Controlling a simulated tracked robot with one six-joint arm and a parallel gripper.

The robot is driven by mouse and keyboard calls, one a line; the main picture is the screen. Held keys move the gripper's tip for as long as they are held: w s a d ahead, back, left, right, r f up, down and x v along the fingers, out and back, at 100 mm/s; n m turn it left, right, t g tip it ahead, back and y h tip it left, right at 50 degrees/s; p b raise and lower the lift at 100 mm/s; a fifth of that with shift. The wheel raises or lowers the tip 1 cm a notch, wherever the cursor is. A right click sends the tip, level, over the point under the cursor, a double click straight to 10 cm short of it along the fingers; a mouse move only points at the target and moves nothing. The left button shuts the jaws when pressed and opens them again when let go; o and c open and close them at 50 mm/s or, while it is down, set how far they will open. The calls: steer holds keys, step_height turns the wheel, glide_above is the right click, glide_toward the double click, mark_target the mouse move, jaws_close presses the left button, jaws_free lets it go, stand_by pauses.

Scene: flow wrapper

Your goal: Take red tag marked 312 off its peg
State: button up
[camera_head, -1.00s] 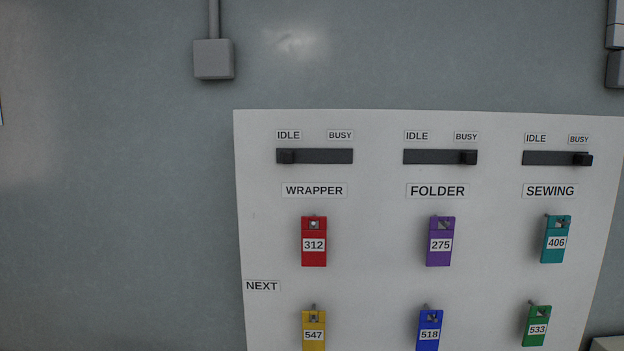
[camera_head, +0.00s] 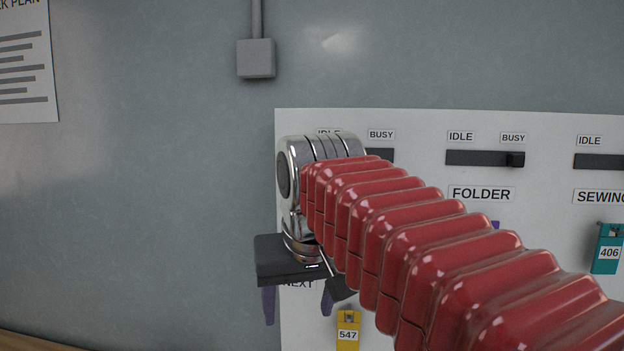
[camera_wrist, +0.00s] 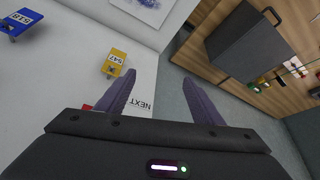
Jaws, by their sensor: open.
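The red tag marked 312 is hidden behind my arm in the head view. In the wrist view a small red piece (camera_wrist: 87,107), probably that tag, shows at the left just beyond the gripper body. Its number and peg are hidden there. My gripper (camera_head: 298,308) is in front of the board's left part in the head view, fingers pointing down. In the wrist view the gripper (camera_wrist: 159,76) is open with nothing between its purple fingers. The red piece lies outside them, left of the left finger's base.
The yellow tag 547 (camera_head: 347,335) hangs below, close to the left finger in the wrist view (camera_wrist: 116,58). A blue tag 518 (camera_wrist: 19,23) is farther left there. The teal tag 406 (camera_head: 608,250) hangs at the right. Bare wall (camera_head: 150,220) lies left of the board.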

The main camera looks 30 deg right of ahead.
steer(key=w+d+r+m, duration=0.2)
steer(key=d+r, duration=0.4)
steer(key=r, duration=0.2)
steer(key=w+d+r+m+g+h, duration=0.1)
steer(key=w+d+r+m, duration=0.1)
steer(key=d+r, duration=0.4)
step_height(320, 180, up, 4)
steer(key=shift+d+f+m, duration=0.2)
steer(key=shift+d+m, duration=0.05)
steer(key=shift+m, duration=0.05)
steer(key=shift+w, duration=0.1)
steer(key=shift+s+d+x, duration=0.15)
steer(key=shift+x, duration=3.35)
steer(key=shift+s+d+x, duration=0.1)
steer(key=shift+d+x, duration=0.05)
steer(key=shift+x, duration=3.3)
steer(key=c, duration=1.1)
steer(key=shift+h, duration=0.3)
steer(key=shift+r, duration=0.45)
